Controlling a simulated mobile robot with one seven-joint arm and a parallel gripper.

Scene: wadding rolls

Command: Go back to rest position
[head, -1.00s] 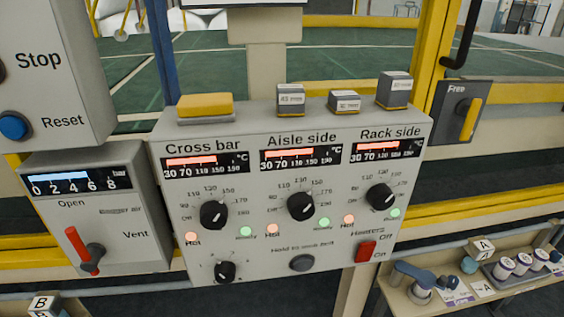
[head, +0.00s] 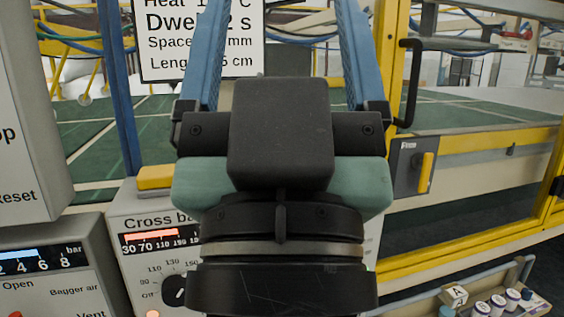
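My gripper (head: 281,25) fills the middle of the head view, with its dark body in front and its two blue fingers pointing up and away. The fingers are wide apart, with nothing visible between them. Their tips reach the top edge of the picture. The gripper is in front of the grey control panel (head: 120,215) and hides most of it.
A white sign (head: 200,40) hangs behind the fingers. A grey box with "Reset" stands at left, above a pressure gauge box (head: 50,265).

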